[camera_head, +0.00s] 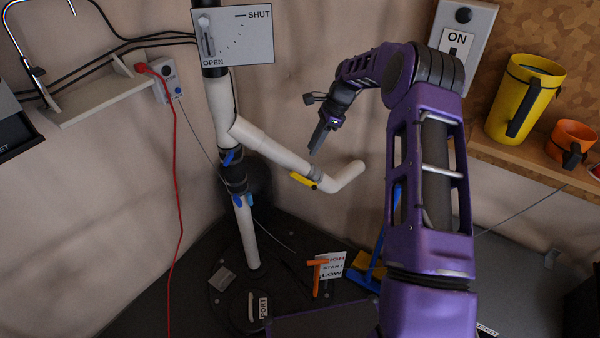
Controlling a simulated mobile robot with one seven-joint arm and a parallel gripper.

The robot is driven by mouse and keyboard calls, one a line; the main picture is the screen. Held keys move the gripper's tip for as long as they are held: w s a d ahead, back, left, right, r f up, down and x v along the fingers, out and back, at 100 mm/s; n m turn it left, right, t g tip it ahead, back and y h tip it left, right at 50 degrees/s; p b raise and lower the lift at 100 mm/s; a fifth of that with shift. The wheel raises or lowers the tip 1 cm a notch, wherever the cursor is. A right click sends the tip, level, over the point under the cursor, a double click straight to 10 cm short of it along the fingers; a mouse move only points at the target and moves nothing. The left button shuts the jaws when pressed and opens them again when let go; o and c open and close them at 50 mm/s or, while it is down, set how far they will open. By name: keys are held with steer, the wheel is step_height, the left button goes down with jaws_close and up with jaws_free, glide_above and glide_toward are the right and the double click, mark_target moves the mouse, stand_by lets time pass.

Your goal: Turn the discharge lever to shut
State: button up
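A white panel (245,45) marked SHUT at its upper right and OPEN at its lower left is fixed to the pipe at the upper left. A grey lever (208,38) on its left side hangs nearly straight down, its end by the OPEN mark. Dots curve across the panel between the two marks. My gripper (318,142) hangs over the white branch pipe, to the right of and below the panel, touching neither panel nor lever. Its fingers look narrow and dark, and their gap cannot be made out.
A white pipe (246,240) runs down to the floor; its branch bears a yellow handle (303,181). A shelf (90,92) and a red cable (178,200) are at left. An ON switch box (480,25) and a yellow mug (520,100) are at right.

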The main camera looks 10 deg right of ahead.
mark_target(299, 174)
steer(key=b+x, duration=0.1)
steer(key=x, duration=1)
jaws_close()
steer(key=shift+d, duration=0.1)
stand_by(1.0)
